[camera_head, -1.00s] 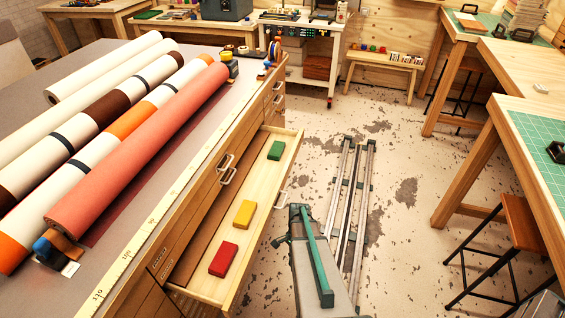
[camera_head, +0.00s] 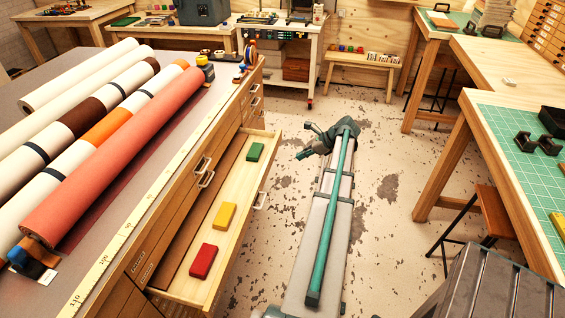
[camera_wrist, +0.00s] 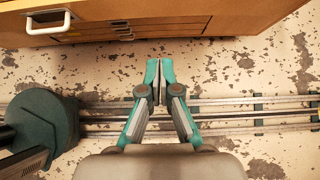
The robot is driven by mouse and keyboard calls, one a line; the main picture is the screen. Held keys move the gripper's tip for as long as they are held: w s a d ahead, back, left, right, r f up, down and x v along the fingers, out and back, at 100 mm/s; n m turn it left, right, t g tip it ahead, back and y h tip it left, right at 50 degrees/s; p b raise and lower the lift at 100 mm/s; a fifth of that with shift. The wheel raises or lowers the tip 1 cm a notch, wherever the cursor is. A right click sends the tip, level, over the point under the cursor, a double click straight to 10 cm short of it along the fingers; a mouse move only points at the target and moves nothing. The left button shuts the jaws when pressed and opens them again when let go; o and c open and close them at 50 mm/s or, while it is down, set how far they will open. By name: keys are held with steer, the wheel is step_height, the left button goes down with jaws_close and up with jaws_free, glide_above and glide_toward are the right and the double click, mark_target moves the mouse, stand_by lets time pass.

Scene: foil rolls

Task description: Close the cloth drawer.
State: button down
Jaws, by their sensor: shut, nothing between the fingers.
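The cloth drawer (camera_head: 236,183) is pulled out from the long wooden cabinet under the roll table. Red, yellow and green blocks lie inside it. Its front carries a metal handle (camera_head: 261,199). In the wrist view, the underside and front of a wooden drawer (camera_wrist: 190,10) cross the top, with a handle (camera_wrist: 48,21) at the left. My gripper (camera_head: 301,155) is to the right of the drawer front, apart from it and touching nothing. In the wrist view its teal fingers (camera_wrist: 159,72) point toward the drawer, with their tips close together and empty.
Other cabinet drawers (camera_head: 254,98) look shut. Fabric rolls (camera_head: 120,145) lie on the table above. Bare speckled floor (camera_head: 385,165) is clear to the right. A stool (camera_head: 490,215) and a cutting-mat table (camera_head: 520,150) stand at the far right. A floor rail (camera_wrist: 230,112) runs below my gripper.

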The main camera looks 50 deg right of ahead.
steer(key=p, duration=0.2)
glide_toward(270, 167)
step_height(270, 167, down, 3)
steer(key=shift+w+a+f+p, duration=0.2)
steer(key=shift+w+a, duration=0.4)
steer(key=shift+w, duration=0.3)
steer(key=shift+w+a+f+p, duration=0.1)
steer(key=shift+w+a+f, duration=0.1)
steer(key=shift+w+a, duration=0.55)
steer(key=shift+w+d, duration=0.2)
